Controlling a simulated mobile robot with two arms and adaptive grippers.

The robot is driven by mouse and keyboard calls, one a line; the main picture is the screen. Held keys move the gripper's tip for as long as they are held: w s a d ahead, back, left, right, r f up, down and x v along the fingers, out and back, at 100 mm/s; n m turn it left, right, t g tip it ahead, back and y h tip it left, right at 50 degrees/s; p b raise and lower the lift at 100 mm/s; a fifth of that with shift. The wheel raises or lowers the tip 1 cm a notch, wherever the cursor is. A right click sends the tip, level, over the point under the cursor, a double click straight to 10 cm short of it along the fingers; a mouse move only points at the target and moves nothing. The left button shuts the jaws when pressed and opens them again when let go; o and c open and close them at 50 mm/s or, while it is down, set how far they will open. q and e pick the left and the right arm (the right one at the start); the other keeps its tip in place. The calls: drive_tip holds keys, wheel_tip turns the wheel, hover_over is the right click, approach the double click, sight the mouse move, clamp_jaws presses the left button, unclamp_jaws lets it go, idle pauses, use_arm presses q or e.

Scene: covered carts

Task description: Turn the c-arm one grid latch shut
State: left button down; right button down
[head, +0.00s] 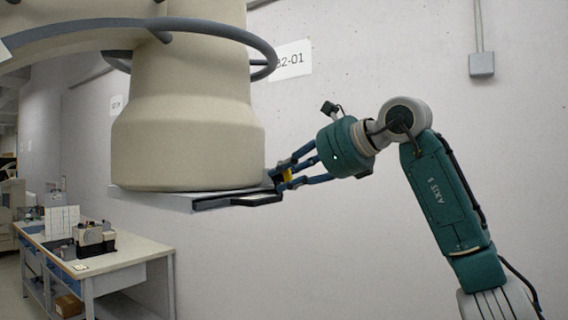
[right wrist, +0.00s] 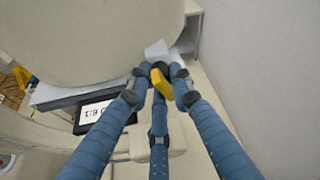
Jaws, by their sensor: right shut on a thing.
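The C-arm's large beige head (head: 185,130) fills the upper left of the head view, with a flat grid plate (head: 150,195) under it. A dark-framed panel (head: 235,200) sits at the plate's front edge and shows in the right wrist view (right wrist: 103,112) with a lit label. A yellow latch (head: 287,175) is at the plate's right corner; it also shows in the right wrist view (right wrist: 161,84). My right gripper (head: 280,177) has its blue fingers closed around the latch, partly hiding it. My left gripper is not in view.
A workbench (head: 130,252) with a small machine (head: 95,238) stands at the lower left. A grey ring rail (head: 272,58) circles the C-arm head. A plain wall is behind my right arm, with a grey box (head: 482,64) on it. The space below the plate is clear.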

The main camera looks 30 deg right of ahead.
drive_tip(key=shift+d+r+m+g+y+p, duration=0.15)
drive_tip(key=shift+d+m+g+y+p, duration=0.15)
drive_tip(key=shift+m+y+p, duration=0.6)
drive_tip(key=shift+m+p, duration=0.4)
drive_tip(key=shift+m, duration=0.1)
drive_tip(key=shift+f, duration=0.35)
drive_tip(key=c, duration=1.6)
unclamp_jaws()
drive_tip(key=shift+c, duration=0.2)
drive_tip(key=shift+s+d, duration=0.1)
drive_tip(key=shift+d, duration=0.1)
drive_tip(key=shift+a+r, duration=0.1)
drive_tip(key=shift+a, duration=0.1)
drive_tip(key=shift+r, duration=0.1)
drive_tip(key=v, duration=1.1)
drive_tip(key=shift+s+d+r, duration=0.2)
drive_tip(key=shift+s+d, duration=0.05)
drive_tip(key=shift+s, duration=0.05)
